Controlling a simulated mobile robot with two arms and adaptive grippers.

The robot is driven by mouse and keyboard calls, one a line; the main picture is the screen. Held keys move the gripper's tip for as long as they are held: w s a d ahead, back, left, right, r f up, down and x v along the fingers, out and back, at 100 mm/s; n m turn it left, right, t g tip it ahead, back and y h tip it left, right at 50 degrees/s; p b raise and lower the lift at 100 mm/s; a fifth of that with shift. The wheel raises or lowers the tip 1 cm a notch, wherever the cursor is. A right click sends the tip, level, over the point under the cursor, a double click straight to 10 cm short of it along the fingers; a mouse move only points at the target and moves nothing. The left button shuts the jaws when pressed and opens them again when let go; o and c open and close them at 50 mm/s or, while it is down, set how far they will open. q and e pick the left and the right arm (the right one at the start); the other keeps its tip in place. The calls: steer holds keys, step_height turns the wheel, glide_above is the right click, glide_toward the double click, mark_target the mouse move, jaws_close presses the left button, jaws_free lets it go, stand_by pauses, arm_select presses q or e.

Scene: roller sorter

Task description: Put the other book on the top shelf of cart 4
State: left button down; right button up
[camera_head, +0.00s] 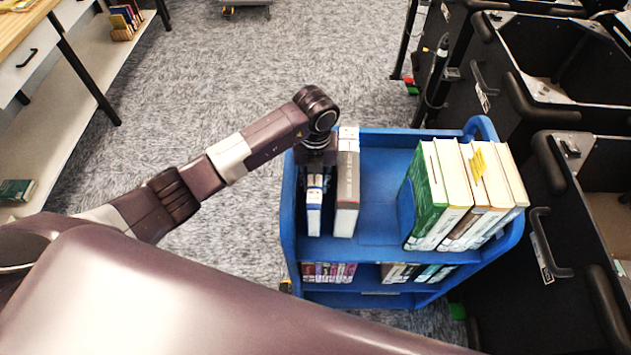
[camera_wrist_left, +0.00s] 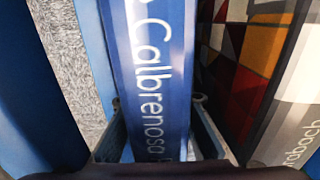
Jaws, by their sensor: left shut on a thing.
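The blue cart (camera_head: 383,165) stands in the middle of the head view. My left gripper (camera_head: 316,168) is over the left side of its top shelf, shut on a blue-and-white book (camera_head: 314,208). The book is upright at the shelf's left end; I cannot tell whether it touches the shelf. In the left wrist view the blue spine (camera_wrist_left: 152,60), lettered "Calbrenoso", is between the two fingers (camera_wrist_left: 158,108). A grey-brown book (camera_head: 346,190) stands just right of it; its patterned cover (camera_wrist_left: 245,55) shows in the wrist view. My right gripper is out of view. No cart number is readable.
Several thick books (camera_head: 465,195), the leftmost green, stand at the top shelf's right end. Bare shelf lies between them and the grey-brown book. The lower shelf holds more books (camera_head: 328,272). Black bins (camera_head: 520,200) stand close on the right. Carpet (camera_head: 250,70) is free behind and left.

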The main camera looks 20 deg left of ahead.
arm_select(q)
steer(key=shift+f, duration=0.15)
steer(key=c, duration=1.6)
jaws_free()
steer(key=shift+f, duration=0.1)
step_height(320, 180, up, 12)
steer(key=shift+r, duration=0.15)
steer(key=shift+d, duration=0.1)
